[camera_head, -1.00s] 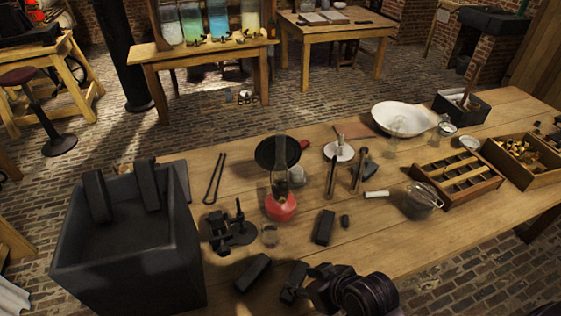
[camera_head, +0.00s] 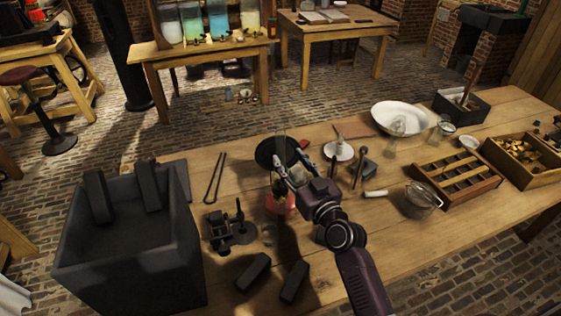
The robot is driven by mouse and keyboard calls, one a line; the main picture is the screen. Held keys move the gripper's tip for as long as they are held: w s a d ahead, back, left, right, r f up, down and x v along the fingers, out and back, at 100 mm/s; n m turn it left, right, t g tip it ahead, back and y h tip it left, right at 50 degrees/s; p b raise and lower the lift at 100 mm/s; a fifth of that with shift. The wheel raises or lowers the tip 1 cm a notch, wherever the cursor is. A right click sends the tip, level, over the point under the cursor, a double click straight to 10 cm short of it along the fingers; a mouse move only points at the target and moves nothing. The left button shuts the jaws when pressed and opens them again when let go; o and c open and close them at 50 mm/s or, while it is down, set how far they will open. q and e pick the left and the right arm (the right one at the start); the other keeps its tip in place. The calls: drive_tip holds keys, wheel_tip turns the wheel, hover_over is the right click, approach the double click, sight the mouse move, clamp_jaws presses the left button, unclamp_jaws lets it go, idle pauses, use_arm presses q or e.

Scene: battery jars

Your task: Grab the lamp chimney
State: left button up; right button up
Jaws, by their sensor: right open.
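The lamp has a red base (camera_head: 276,205) and stands on the wooden table. Its clear glass chimney (camera_head: 279,150) rises upright above the base in front of a black round pan (camera_head: 265,148) and is hard to make out. My right gripper (camera_head: 287,166) reaches in from the lower right. Its jaws are open at the chimney, and one finger overlaps it in the picture. I cannot tell whether the fingers touch the glass. My gripper and wrist hide parts of the lamp. My left gripper is not in view.
A large dark bin (camera_head: 125,250) stands at the left. Dark blocks (camera_head: 253,272) lie near the front. Tongs (camera_head: 214,178) lie left of the lamp.

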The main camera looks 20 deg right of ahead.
sight(283, 155)
drive_tip(key=shift+w+a+f+p, duration=0.1)
drive_tip(key=shift+w+a+p, duration=0.1)
drive_tip(key=shift+w, duration=0.65)
drive_tip(key=shift+w+a+f+p, duration=0.15)
drive_tip(key=shift+w+a, duration=0.1)
drive_tip(key=shift+w, duration=0.65)
drive_tip(key=shift+w+a+f+p, duration=0.1)
drive_tip(key=shift+w+a+p, duration=0.1)
drive_tip(key=shift+w, duration=0.65)
drive_tip(key=shift+c, duration=0.6)
clamp_jaws()
